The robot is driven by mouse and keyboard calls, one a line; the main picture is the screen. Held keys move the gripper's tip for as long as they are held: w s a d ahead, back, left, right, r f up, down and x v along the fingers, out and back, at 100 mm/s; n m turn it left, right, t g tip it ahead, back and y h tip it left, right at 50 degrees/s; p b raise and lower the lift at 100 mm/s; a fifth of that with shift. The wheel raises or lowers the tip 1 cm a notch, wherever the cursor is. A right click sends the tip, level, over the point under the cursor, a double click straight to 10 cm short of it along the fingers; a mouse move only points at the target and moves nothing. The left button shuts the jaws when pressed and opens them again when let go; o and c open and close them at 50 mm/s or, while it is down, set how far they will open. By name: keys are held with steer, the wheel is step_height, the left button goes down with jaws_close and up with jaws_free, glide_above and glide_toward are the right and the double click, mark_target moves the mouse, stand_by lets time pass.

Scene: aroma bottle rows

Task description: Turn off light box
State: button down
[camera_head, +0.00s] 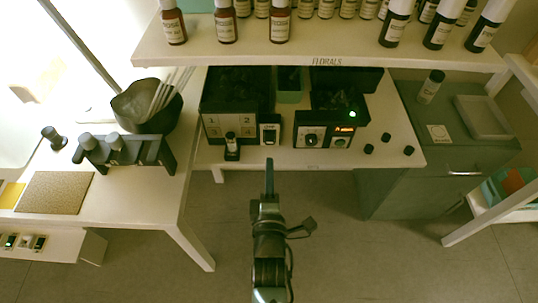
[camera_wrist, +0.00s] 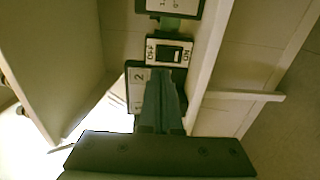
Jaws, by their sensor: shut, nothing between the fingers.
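A small white switch box (camera_head: 270,133) with a dark rocker stands at the front of the middle table. It also shows in the wrist view (camera_wrist: 169,51), with ON and OFF lettering beside the rocker. Left of it is a black box (camera_head: 226,127) with a pale panel marked 1 and 2. A brightly glowing white area (camera_head: 38,62) lies at the far left. I cannot tell which of these is the light box. My gripper (camera_head: 269,163) is shut and empty, in front of the switch box; its fingers (camera_wrist: 162,82) point toward the switch in the wrist view.
A bottle shelf (camera_head: 330,51) overhangs behind. Other switches (camera_head: 24,242) sit under the left table. Floor in front is clear.

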steer(key=s, duration=0.6)
steer(key=shift+r, duration=0.1)
stand_by(0.5)
